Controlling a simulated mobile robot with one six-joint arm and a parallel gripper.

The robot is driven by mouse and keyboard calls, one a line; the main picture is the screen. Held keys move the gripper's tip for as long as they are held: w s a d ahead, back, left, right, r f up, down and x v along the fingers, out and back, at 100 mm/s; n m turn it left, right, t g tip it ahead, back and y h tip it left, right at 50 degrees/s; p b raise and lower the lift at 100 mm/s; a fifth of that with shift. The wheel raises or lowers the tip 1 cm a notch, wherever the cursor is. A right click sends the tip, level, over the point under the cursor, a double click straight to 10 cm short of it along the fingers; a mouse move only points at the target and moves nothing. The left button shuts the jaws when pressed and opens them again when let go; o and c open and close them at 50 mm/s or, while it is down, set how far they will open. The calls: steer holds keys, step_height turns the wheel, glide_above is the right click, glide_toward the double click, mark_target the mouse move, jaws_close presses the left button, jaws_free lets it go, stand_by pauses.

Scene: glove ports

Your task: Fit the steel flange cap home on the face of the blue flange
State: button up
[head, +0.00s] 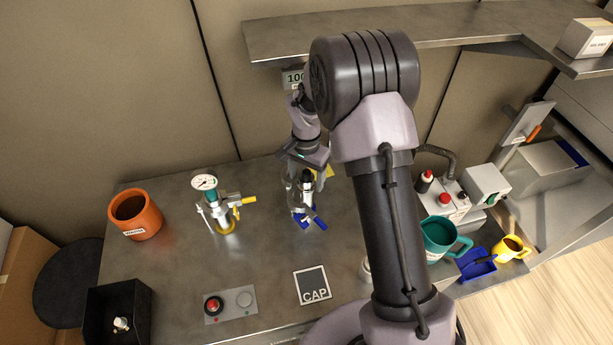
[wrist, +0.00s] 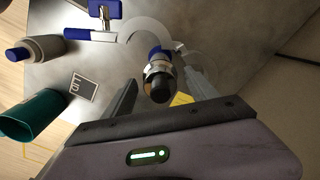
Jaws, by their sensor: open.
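A steel cap with a black knob (wrist: 158,88) stands between the fingers of my gripper (head: 305,180). The fingers are open, one on either side of the knob, with visible gaps in the wrist view. The cap also shows in the head view (head: 307,184), at the top of a steel fitting with blue handles (head: 309,221). A little blue (wrist: 155,51) shows just beyond the cap in the wrist view. The cap and my gripper hide most of the flange face, so I cannot tell whether the cap sits flush.
A gauge fitting with yellow handles (head: 228,208) stands to the left. The square mat marked CAP (head: 312,286) is bare. An orange pot (head: 137,215) is far left; a teal mug (head: 441,238) is right. A shelf (head: 440,25) overhangs the back.

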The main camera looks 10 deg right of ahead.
step_height(320, 180, up, 18)
steer(key=p, duration=0.5)
steer(key=shift+f, duration=0.25)
steer(key=s+a+r+n+t+b, duration=0.1)
steer(key=s+r+t+b, duration=0.15)
steer(key=s+r, duration=0.45)
steer(key=s+a+n+t+y+b, duration=0.1)
steer(key=s+b, duration=0.1)
steer(key=s, duration=0.8)
steer(key=s+a+n+t+y+b, duration=0.1)
steer(key=s+a+n+t+b, duration=0.1)
steer(key=s, duration=0.8)
steer(key=shift+s+n+b, duration=0.15)
steer(key=shift+n+b, duration=0.15)
steer(key=shift+b, duration=0.55)
steer(key=shift+f, duration=0.1)
steer(key=shift+c, duration=0.2)
